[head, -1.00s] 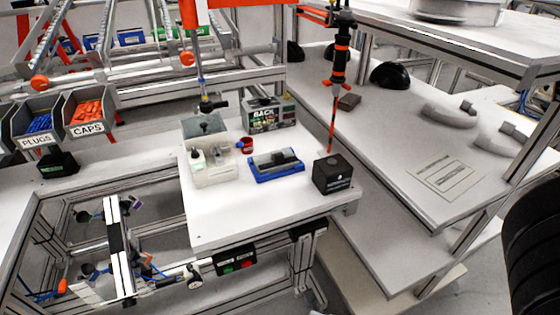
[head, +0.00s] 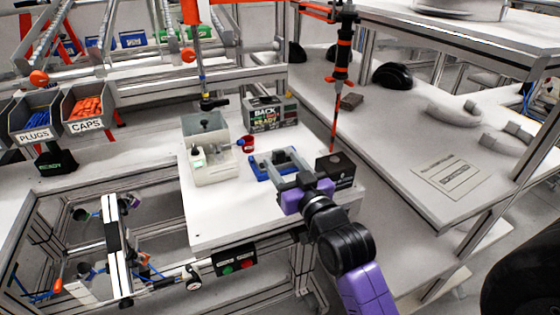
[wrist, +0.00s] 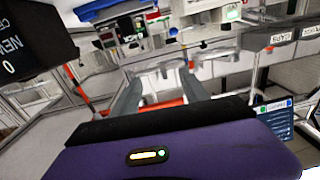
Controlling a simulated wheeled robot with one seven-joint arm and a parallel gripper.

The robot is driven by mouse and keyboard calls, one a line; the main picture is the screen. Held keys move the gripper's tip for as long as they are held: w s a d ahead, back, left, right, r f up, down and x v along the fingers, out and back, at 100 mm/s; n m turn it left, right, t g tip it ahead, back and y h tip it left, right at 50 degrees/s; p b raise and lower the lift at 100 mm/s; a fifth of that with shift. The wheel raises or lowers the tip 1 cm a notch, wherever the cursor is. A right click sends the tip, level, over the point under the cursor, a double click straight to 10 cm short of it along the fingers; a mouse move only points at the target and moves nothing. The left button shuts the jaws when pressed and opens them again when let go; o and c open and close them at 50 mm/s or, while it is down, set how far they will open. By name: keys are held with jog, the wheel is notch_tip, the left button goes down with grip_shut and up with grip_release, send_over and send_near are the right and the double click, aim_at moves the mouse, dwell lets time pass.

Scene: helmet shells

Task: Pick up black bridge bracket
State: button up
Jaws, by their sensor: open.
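A dark piece (head: 284,158), which looks like the black bridge bracket, lies in the blue tray (head: 262,172) on the white bench. My gripper (head: 294,177) is at the tray's front right in the head view and hides part of the tray and the piece. In the wrist view, the two grey fingers (wrist: 158,78) stand apart with nothing between them. I cannot make out the bracket in the wrist view. The head view does not show clearly how high the fingers are above the tray.
A black box (head: 335,170) stands just right of my gripper; a black box also fills the wrist view's upper left (wrist: 35,38). Bench is clear at front left.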

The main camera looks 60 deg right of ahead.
jog(key=w+d+g, duration=0.1)
jog(key=d+g, duration=0.1)
jog(key=d, duration=0.6)
jog(key=g+y, duration=0.2)
send_near(281, 157)
jog(key=shift+x, duration=0.8)
jog(key=shift+w+d+f, duration=0.1)
jog(key=shift+w+d, duration=0.05)
jog(key=p+x, duration=0.1)
jog(key=x, duration=0.6)
jog(key=shift+w+d, duration=0.1)
jog(key=shift+d, duration=0.05)
jog(key=shift+c, duration=0.2)
grip_shut()
